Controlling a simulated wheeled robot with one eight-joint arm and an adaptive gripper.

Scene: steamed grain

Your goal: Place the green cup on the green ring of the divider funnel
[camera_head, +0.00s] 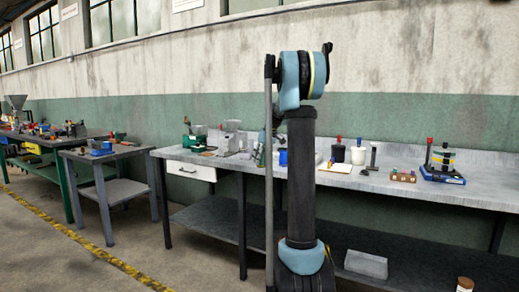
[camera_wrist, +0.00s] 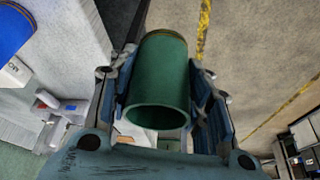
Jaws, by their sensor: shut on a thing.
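The green cup (camera_wrist: 160,82) fills the middle of the wrist view, its open round mouth towards the camera and a dull yellowish band at its far end. My gripper (camera_wrist: 163,75) is shut on the cup, with a blue finger along each side. In the head view my arm hides most of my gripper, and I cannot make out the cup there. I cannot identify the divider funnel or its green ring for sure. A grey hopper-like piece (camera_head: 232,126) stands on the bench left of my arm, beside a green device (camera_head: 194,142).
The long grey bench (camera_head: 470,190) runs along the wall. Right of my arm stand a white container (camera_head: 358,155), a dark container (camera_head: 338,153) and a blue-based stand (camera_head: 442,174). A lower table (camera_head: 105,152) stands left. A blue object (camera_wrist: 14,30) lies left of the cup in the wrist view.

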